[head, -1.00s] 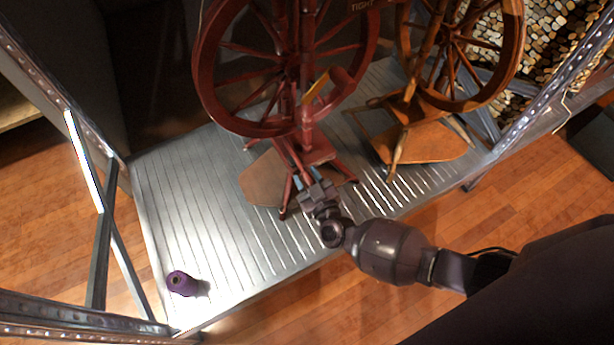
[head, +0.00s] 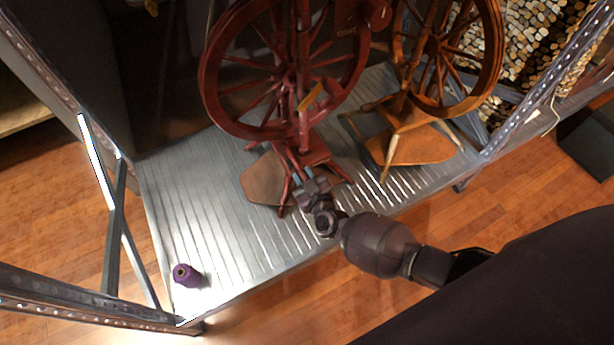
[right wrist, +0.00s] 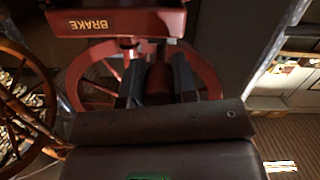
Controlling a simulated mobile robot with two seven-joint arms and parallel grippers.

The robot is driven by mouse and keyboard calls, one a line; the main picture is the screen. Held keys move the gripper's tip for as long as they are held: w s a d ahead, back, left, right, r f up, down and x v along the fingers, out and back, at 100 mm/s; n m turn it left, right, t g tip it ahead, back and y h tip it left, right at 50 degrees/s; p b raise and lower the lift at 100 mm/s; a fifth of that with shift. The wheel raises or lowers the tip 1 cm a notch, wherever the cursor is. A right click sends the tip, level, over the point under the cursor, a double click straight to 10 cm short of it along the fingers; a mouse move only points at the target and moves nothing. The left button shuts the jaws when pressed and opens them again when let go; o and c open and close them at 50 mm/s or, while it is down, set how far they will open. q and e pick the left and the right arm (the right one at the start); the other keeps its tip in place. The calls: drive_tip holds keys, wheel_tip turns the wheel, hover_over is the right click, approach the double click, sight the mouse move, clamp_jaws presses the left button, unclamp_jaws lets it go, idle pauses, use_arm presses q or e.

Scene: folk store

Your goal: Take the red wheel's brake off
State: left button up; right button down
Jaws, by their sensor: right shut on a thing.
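The red wheel (head: 214,84) is a dark red spinning wheel standing on the ribbed metal shelf. Its spoked rim also shows in the right wrist view (right wrist: 205,75), behind a red block with an upside-down BRAKE label (right wrist: 97,24). My right gripper (head: 304,178) is low at the front of the red wheel, by its legs. In the right wrist view its two dark fingers (right wrist: 157,84) are shut on a dark red part (right wrist: 158,80), seemingly the brake handle. The fingers and shadow hide much of that part. My left gripper is not in view.
A wooden spinning wheel (head: 491,68) stands close on the right, its legs near my right arm's side. A purple spool (head: 188,275) stands at the shelf's front left.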

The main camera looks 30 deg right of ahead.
sight(303, 174)
drive_tip(key=shift+w+r+p, duration=0.2)
drive_tip(key=shift+r+p, duration=0.1)
drive_tip(key=shift+r, duration=0.25)
drive_tip(key=shift+w+r+p, duration=0.2)
drive_tip(key=shift+r+p, duration=0.1)
drive_tip(key=shift+r, duration=0.2)
drive_tip(key=r+g+p, duration=0.1)
drive_tip(key=g+p, duration=0.1)
drive_tip(key=p, duration=0.1)
drive_tip(key=g+p, duration=0.1)
drive_tip(key=p, duration=0.2)
drive_tip(key=shift+s+a+g, duration=0.1)
drive_tip(key=shift+g, duration=0.3)
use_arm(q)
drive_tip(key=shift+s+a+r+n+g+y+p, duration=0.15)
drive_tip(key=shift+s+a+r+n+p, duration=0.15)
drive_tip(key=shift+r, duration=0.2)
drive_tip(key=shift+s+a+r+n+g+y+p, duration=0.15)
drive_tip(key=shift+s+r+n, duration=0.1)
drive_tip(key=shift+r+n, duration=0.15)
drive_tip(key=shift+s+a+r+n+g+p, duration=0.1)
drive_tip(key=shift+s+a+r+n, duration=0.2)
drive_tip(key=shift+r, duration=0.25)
use_arm(e)
drive_tip(key=shift+g, duration=0.4)
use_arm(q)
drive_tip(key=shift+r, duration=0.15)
use_arm(e)
drive_tip(key=shift+s+f, duration=0.1)
